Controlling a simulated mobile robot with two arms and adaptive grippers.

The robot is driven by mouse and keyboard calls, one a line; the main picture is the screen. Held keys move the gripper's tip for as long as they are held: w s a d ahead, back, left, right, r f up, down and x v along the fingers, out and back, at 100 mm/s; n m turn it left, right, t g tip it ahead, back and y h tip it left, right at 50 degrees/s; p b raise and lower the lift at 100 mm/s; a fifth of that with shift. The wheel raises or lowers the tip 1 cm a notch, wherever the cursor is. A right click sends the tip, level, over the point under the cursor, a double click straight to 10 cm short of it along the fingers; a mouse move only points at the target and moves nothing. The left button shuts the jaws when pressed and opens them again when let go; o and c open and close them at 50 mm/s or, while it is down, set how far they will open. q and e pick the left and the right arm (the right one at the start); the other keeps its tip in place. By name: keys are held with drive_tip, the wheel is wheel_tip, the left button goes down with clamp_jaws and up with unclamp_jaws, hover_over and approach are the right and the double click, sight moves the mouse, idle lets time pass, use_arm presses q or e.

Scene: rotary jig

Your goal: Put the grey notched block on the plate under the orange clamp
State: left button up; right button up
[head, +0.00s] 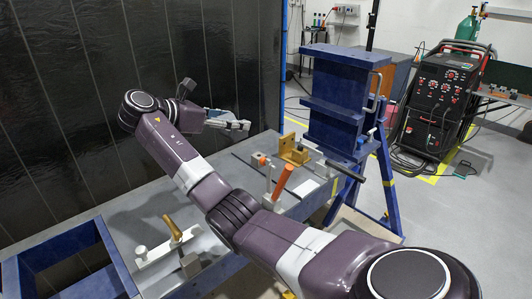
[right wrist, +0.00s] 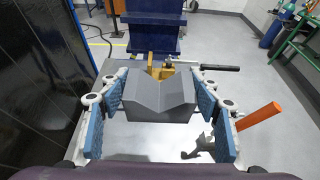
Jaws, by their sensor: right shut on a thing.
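The grey notched block (right wrist: 155,95), with a V-shaped notch on top, sits between the blue pads of my right gripper (right wrist: 155,100) in the right wrist view. The gripper is shut on it and holds it level. In the head view my right gripper (head: 228,122) is above the back part of the bench, and the block cannot be made out clearly. The orange clamp handle (head: 283,180) leans up right of and nearer than the gripper; it also shows in the right wrist view (right wrist: 258,117). A pale plate (head: 308,187) lies near it. My left gripper is out of view.
A brass-coloured bracket (head: 294,150) stands behind the orange handle. A yellow-handled clamp (head: 172,228) and a small grey-brown block (head: 190,265) are on the near bench. A blue frame (head: 335,100) rises at the back right. A dark wall panel (head: 60,110) is on the left.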

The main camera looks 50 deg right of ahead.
drive_tip(key=shift+s+d+r, duration=0.15)
drive_tip(key=shift+d+r, duration=0.2)
drive_tip(key=shift+d, duration=0.15)
drive_tip(key=shift+s+d+f, duration=0.1)
drive_tip(key=shift+d+f, duration=0.05)
drive_tip(key=shift+d, duration=0.15)
drive_tip(key=shift+f+p, duration=1.8)
drive_tip(key=shift+f, duration=8.1)
drive_tip(key=shift+a, duration=0.1)
drive_tip(key=o, duration=1.6)
drive_tip(key=shift+f, duration=0.15)
drive_tip(key=shift+c, duration=0.2)
